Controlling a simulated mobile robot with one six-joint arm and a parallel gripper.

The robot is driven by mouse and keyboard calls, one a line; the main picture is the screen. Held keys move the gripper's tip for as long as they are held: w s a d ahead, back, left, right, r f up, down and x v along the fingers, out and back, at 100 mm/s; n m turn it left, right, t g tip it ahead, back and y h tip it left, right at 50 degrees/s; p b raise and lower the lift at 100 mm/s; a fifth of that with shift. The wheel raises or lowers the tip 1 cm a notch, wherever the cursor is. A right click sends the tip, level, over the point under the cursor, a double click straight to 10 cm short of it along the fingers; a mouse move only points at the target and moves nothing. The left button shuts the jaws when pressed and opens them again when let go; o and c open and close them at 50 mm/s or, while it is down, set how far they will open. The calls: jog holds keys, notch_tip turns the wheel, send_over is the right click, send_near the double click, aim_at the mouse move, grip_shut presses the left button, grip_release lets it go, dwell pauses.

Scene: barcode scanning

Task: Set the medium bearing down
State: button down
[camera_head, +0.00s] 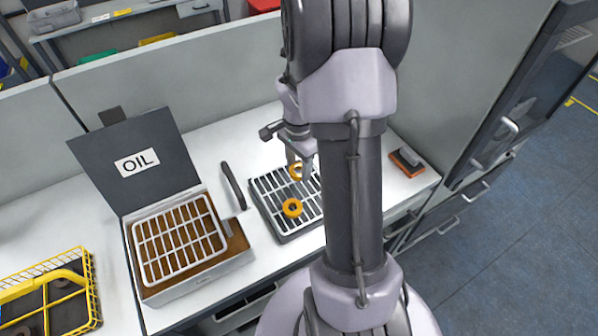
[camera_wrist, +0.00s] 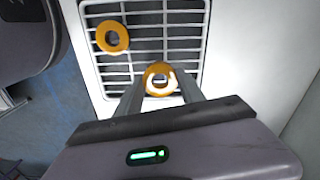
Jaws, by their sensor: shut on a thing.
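My gripper (camera_head: 300,165) is shut on an orange ring, the medium bearing (camera_head: 294,173), above the slatted drain tray (camera_head: 283,236). In the wrist view the bearing (camera_wrist: 158,67) sits between the two fingertips (camera_wrist: 160,86), over the white grid (camera_wrist: 201,45). I cannot tell whether its underside touches the slats. A second orange ring (camera_head: 286,206) lies flat on the tray, nearer the front; it also shows in the wrist view (camera_wrist: 103,33), up and left of the held one. My arm hides the tray's right side in the head view.
An open oil box (camera_head: 191,279) with a white basket (camera_head: 146,247) and raised lid (camera_head: 120,185) stands left of the tray. A yellow wire basket (camera_head: 93,290) is at far left. An orange-and-black block (camera_head: 407,163) lies right of my arm. Grey partitions stand behind.

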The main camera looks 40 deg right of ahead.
aim_at(299, 167)
jog(key=shift+w+d+f+b, duration=0.15)
jog(key=shift+f+b, duration=0.1)
jog(key=shift+f, duration=0.35)
jog(key=shift+w+d+f+b, duration=0.1)
jog(key=shift+d+f+b, duration=0.1)
jog(key=shift+f, duration=0.4)
jog(key=shift+w+d+f+b, duration=0.1)
jog(key=shift+f+b, duration=0.15)
jog(key=shift+f, duration=0.35)
jog(key=shift+f, duration=0.2)
jog(key=c, duration=0.7)
grip_release()
